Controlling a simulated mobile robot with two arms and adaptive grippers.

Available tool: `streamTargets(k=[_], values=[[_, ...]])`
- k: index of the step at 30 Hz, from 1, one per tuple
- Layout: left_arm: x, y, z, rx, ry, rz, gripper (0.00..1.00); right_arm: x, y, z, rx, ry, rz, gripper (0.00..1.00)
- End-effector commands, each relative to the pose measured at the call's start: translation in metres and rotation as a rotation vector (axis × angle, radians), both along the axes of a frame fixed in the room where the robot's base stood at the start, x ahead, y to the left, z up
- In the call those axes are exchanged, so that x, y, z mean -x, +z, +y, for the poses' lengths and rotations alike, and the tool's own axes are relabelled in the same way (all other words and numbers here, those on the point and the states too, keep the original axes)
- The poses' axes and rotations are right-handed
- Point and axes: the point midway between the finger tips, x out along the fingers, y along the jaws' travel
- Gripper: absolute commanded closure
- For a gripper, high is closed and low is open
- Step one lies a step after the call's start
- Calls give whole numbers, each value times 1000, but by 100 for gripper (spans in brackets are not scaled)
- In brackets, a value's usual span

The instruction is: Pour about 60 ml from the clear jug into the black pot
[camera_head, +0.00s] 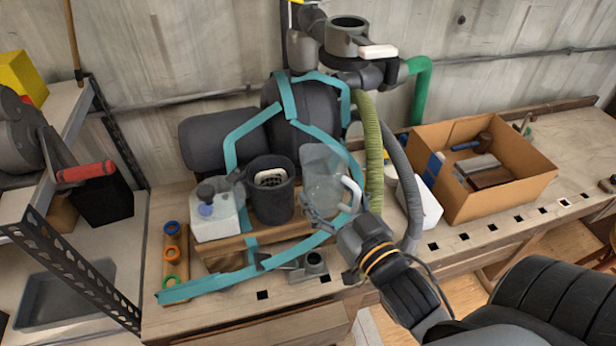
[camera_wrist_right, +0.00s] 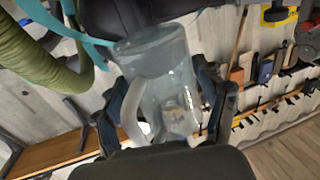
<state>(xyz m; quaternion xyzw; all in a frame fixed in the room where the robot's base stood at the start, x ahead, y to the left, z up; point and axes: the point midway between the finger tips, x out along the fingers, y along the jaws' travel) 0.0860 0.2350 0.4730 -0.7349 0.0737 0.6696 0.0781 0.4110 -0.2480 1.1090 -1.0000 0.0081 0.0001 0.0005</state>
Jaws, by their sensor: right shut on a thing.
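The clear jug (camera_head: 320,172) with a white handle stands close to upright just right of the black pot (camera_head: 271,205). The pot is open at the top, with something pale and slotted inside. My right gripper (camera_head: 335,215) is shut on the jug low down, near its handle. In the right wrist view the jug (camera_wrist_right: 165,75) is between the fingers (camera_wrist_right: 165,120). I cannot tell whether the jug's base touches the wooden board below, nor how much liquid is in it. My left gripper is not in view.
A white box with a dark knob (camera_head: 217,215) stands left of the pot. Teal straps (camera_head: 200,287) and a green ribbed hose (camera_head: 372,150) run close around the jug. A cardboard box (camera_head: 500,190) with tools is at the right. A shelf (camera_head: 60,120) borders the left.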

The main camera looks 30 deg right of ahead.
Motion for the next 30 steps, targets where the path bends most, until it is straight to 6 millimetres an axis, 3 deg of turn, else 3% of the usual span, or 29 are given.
streamTargets(k=[9, 18, 24, 30], values=[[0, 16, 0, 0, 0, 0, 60, -31, 42, 65, 11, 257, -9, 66], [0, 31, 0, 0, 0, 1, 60, -51, 70, 129, 13, 550, -4, 66], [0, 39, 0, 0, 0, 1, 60, -59, 76, 150, 10, 693, -1, 66], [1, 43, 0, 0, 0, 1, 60, -64, 75, 155, 6, 755, 0, 66]])
